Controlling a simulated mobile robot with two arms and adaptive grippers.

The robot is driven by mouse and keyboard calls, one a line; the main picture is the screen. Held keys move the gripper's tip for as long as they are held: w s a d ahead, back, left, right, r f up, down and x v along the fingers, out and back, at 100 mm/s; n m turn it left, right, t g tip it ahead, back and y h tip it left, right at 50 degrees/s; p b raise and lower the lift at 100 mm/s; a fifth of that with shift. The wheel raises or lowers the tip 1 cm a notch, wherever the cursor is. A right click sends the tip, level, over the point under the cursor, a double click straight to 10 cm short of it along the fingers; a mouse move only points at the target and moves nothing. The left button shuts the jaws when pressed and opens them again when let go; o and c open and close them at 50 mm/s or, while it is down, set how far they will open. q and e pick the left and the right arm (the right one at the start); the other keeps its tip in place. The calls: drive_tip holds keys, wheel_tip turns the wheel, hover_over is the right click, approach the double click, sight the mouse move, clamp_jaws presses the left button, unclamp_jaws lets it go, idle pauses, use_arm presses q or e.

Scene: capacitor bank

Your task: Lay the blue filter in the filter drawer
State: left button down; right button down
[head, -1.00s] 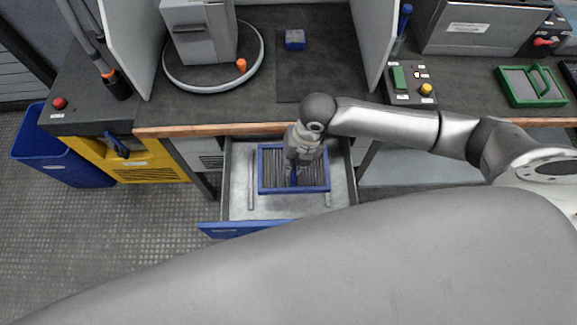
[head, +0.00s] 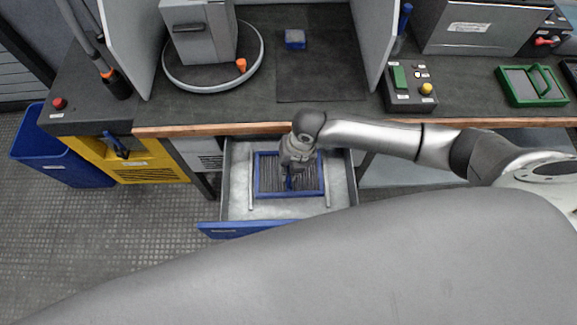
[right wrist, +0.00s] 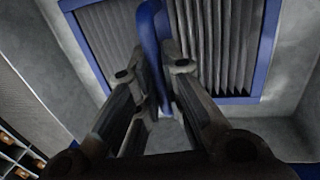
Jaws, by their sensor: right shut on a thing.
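The blue filter (head: 268,178) has a blue frame around grey pleats and a blue bar across its middle. It lies flat within the open filter drawer (head: 342,190) in the head view, between two rails. My right gripper (head: 290,176) is over the filter's middle, pointing down. In the right wrist view the filter (right wrist: 215,45) fills the top, and my right gripper (right wrist: 160,85) is shut on its blue bar. I cannot tell whether the filter touches the drawer floor. My left gripper is not in view.
The workbench edge (head: 250,129) runs just behind the drawer. A blue bin (head: 60,160) and a yellow unit (head: 135,165) stand to the left. A round turntable (head: 213,85), a small blue block (head: 295,39) and a green-framed part (head: 530,86) are on the bench.

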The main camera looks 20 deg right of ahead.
drive_tip(key=shift+f, duration=0.25)
drive_tip(key=c, duration=1.5)
unclamp_jaws()
drive_tip(key=shift+c, duration=0.2)
drive_tip(key=shift+r, duration=0.15)
drive_tip(key=shift+r, duration=0.35)
wheel_tip(320, 180, up, 12)
drive_tip(key=d+p, duration=0.1)
drive_tip(key=d, duration=0.1)
drive_tip(key=shift+s+d, duration=0.15)
drive_tip(key=shift+s, duration=0.2)
